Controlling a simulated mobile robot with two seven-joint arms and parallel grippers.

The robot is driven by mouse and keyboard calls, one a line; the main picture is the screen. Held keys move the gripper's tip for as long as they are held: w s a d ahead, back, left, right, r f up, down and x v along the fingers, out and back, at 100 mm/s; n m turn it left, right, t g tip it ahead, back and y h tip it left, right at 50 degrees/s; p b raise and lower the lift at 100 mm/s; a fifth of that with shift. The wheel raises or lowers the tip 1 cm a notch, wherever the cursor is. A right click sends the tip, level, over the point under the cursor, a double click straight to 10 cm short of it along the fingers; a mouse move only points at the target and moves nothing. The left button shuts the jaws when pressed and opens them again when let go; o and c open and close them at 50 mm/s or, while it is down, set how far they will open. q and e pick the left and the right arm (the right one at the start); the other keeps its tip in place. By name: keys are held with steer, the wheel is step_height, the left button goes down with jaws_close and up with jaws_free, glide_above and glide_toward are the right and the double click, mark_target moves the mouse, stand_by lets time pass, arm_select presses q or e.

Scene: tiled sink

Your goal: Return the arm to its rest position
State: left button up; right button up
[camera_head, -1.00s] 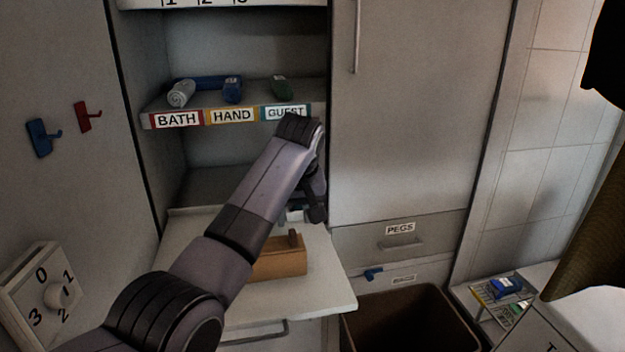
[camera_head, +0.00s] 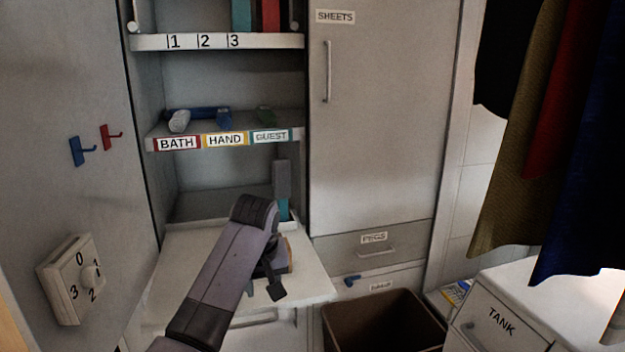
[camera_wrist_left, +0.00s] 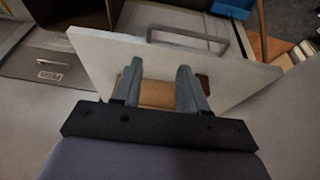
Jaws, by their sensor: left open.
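My left arm (camera_head: 225,265) comes in from the bottom left of the head view and reaches over the white pull-out board (camera_head: 312,288). Its gripper (camera_head: 272,272) points down there, mostly hidden behind the wrist. In the left wrist view my left gripper (camera_wrist_left: 156,88) is open, with nothing held between its two grey fingers. A wooden box (camera_wrist_left: 157,98) lies beyond the fingertips on the board; in the head view only its edge shows behind the arm. I cannot tell the gap between fingertips and box. My right gripper does not show.
Shelves labelled BATH, HAND and GUEST (camera_head: 270,136) hold rolled towels above the board. A dial (camera_head: 75,278) and hooks are on the left wall.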

arm_select(q)
steer(key=s+a+f+m, duration=0.1)
steer(key=s+a+f, duration=0.4)
steer(key=s+f, duration=0.4)
steer(key=s+a+f, duration=0.5)
steer(key=s+f, duration=0.3)
steer(key=s+a+r+m, duration=0.1)
steer(key=s+a+m, duration=0.1)
steer(key=s, duration=0.9)
steer(key=s+a+m, duration=0.2)
steer(key=s, duration=0.9)
steer(key=w+d+f+t+h, duration=0.2)
steer(key=w+f+t, duration=0.3)
steer(key=f, duration=0.4)
steer(key=shift+w+d+t+h, duration=0.4)
steer(key=shift+d+t, duration=0.3)
steer(key=shift+t, duration=0.1)
